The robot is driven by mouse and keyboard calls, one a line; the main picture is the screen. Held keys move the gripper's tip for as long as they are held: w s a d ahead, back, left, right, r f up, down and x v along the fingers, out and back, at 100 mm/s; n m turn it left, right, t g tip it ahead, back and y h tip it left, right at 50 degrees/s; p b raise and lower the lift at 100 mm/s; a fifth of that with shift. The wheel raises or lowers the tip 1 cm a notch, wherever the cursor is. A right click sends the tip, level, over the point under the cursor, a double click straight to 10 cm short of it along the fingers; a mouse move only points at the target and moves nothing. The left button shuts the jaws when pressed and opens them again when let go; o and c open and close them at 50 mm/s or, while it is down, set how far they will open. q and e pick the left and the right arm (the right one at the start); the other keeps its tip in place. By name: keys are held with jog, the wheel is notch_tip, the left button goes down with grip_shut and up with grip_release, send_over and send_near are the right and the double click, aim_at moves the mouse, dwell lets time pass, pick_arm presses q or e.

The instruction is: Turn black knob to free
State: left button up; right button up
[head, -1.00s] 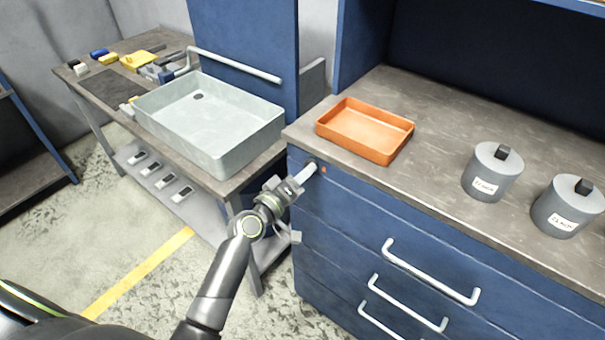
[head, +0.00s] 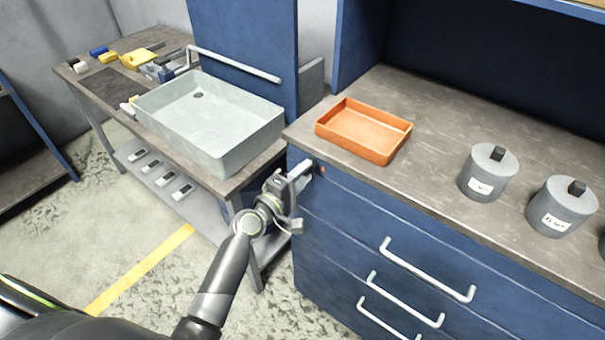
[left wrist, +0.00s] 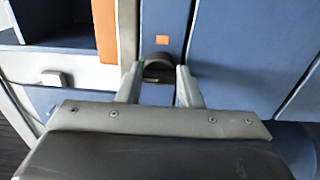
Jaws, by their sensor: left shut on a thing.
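The black knob (left wrist: 158,68) is on the blue front of the drawer cabinet, just below the worktop at its left end. In the head view my left gripper (head: 305,171) reaches the cabinet's upper left corner and hides most of the knob. I cannot read the knob's exact angle. My right gripper is not in view.
An orange tray (head: 331,134) sits on the worktop (head: 433,130) above the knob. Two grey lidded canisters (head: 486,175) (head: 559,211) stand further right. Drawer handles (head: 428,270) stick out below. A grey basin (head: 226,157) stands on the bench at left.

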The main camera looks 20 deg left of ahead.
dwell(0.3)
pick_arm(q)
jog(key=o, duration=1)
jog(key=shift+b+v, duration=2)
jog(key=shift+v, duration=6.75)
